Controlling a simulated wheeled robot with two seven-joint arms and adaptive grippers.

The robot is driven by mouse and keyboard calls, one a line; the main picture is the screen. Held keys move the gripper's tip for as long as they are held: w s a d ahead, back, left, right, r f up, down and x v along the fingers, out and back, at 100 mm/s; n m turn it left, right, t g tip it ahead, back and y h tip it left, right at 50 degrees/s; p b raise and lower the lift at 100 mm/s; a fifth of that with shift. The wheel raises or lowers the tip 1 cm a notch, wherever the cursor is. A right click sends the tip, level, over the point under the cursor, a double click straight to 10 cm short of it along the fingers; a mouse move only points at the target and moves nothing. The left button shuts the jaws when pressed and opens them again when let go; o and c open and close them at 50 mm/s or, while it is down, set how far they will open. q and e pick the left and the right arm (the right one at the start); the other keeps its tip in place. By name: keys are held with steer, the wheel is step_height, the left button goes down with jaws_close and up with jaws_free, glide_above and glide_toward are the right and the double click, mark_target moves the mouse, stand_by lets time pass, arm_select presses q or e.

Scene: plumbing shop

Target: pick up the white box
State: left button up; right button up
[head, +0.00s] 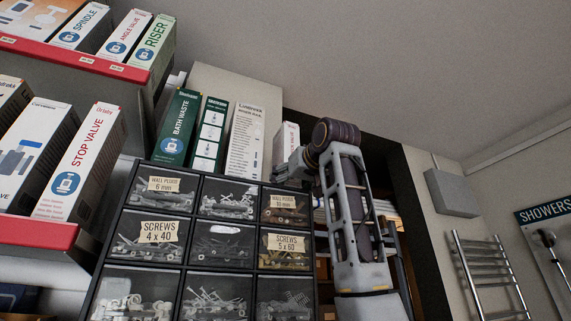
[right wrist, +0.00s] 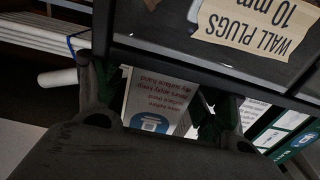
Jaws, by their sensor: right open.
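A white box (head: 287,134) stands on top of the drawer cabinet, at the right end of the row of boxes. Its lower part is hidden behind my right gripper (head: 287,171) in the head view. In the right wrist view a white box with red print and a blue round mark (right wrist: 157,98) shows between the two fingers of the right gripper (right wrist: 160,100). The fingers are apart, one on each side of the box; I cannot tell whether either touches it. My left gripper is in neither view.
Beside it stand a taller white box (head: 246,142) and green boxes (head: 178,128). The drawer cabinet (head: 205,223) holds screws and plugs. Shelves with a red edge (head: 38,232) are at left. A towel rail (head: 486,270) is at right. White pipes (right wrist: 42,48) lie near the wrist.

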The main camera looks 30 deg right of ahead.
steer(key=shift+w+p, duration=0.35)
steer(key=shift+w, duration=0.95)
steer(key=c, duration=1.2)
steer(key=shift+s+d+r, duration=0.1)
steer(key=shift+r, duration=0.05)
steer(key=shift+c, duration=0.2)
steer(key=shift+s+r, duration=0.15)
steer(key=shift+r, duration=3.05)
steer(key=shift+r, duration=0.25)
steer(key=s+d+b, duration=0.4)
steer(key=s+d, duration=0.7)
steer(key=s, duration=0.4)
steer(key=shift+s+d, duration=0.35)
steer(key=shift+s, duration=0.05)
